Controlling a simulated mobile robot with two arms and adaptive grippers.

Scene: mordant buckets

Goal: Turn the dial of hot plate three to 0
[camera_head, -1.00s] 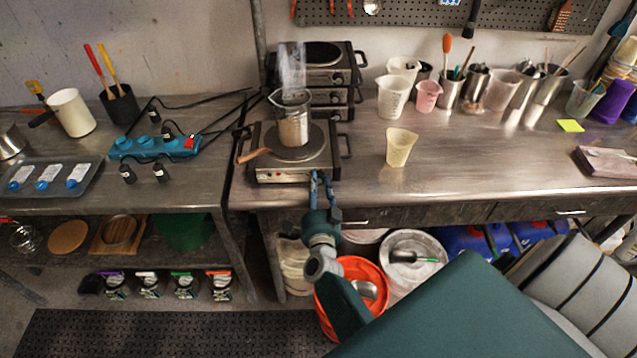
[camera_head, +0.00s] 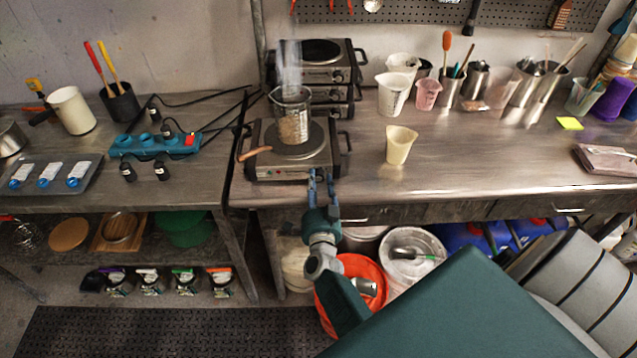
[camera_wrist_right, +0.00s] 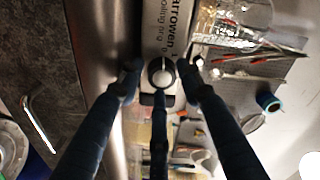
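A hot plate (camera_head: 262,168) stands near the front edge of the workbench, with a glass beaker (camera_head: 291,117) on its round plate. Its number is not readable. In the right wrist view its dial (camera_wrist_right: 161,75), dark with a pale face, sits below a printed label. In the head view the dial is hidden by my right gripper (camera_head: 321,177). The right gripper's fingers (camera_wrist_right: 158,72) are spread on either side of the dial, with small gaps visible. My left gripper is not in view.
More hot plates (camera_head: 335,75) are stacked behind. A wooden-handled tool (camera_head: 255,153) rests at the hot plate's left. An orange bucket (camera_head: 365,268) is below. A power strip (camera_head: 150,145) and cables lie left.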

